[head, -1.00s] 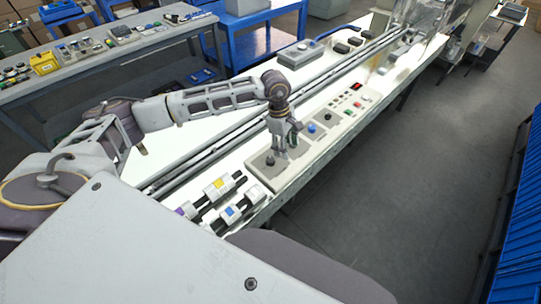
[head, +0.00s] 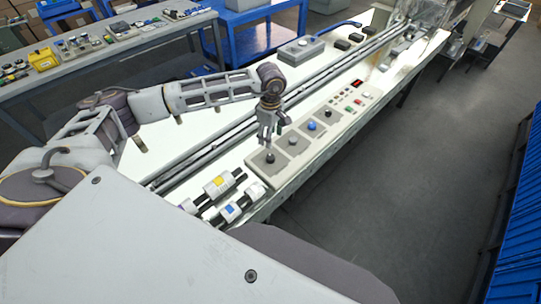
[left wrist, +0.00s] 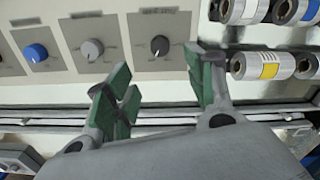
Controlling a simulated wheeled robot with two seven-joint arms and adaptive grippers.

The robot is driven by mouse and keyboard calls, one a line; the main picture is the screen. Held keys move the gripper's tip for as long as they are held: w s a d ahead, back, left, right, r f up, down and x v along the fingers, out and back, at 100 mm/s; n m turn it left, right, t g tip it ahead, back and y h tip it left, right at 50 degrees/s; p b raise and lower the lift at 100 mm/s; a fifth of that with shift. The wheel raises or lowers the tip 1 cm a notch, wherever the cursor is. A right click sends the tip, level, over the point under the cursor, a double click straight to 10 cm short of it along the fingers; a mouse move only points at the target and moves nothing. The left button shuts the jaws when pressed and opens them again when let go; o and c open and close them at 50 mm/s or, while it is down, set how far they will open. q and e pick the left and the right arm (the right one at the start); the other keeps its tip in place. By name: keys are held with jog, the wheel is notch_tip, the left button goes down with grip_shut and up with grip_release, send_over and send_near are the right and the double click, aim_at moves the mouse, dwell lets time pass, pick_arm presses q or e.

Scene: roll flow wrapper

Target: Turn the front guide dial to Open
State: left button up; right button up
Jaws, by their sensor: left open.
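A light control panel carries a row of dials: a black dial (head: 270,157) at the near end, then a grey dial (head: 293,141), a blue dial (head: 311,126) and another black dial (head: 330,115). The left wrist view shows the near black dial (left wrist: 159,46), grey dial (left wrist: 92,48) and blue dial (left wrist: 36,53). Their labels are too small to read, so I cannot tell which is the front guide. My left gripper (head: 267,141) is open and empty, just above and behind the near black dial. In the wrist view that dial lies just beyond the gap between the green fingertips.
Several rolls, one with a yellow label (head: 217,186), lie beside the panel's near end. Long rails (head: 230,135) run behind the panel. Green and red buttons and a red display (head: 357,83) sit farther along. A grey box (head: 301,50) stands behind the rails.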

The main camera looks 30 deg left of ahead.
aim_at(270, 157)
pick_arm(q)
notch_tip(270, 157, down, 12)
jog(key=shift+f+p, duration=0.2)
jog(key=shift+p, duration=1)
jog(key=c, duration=1)
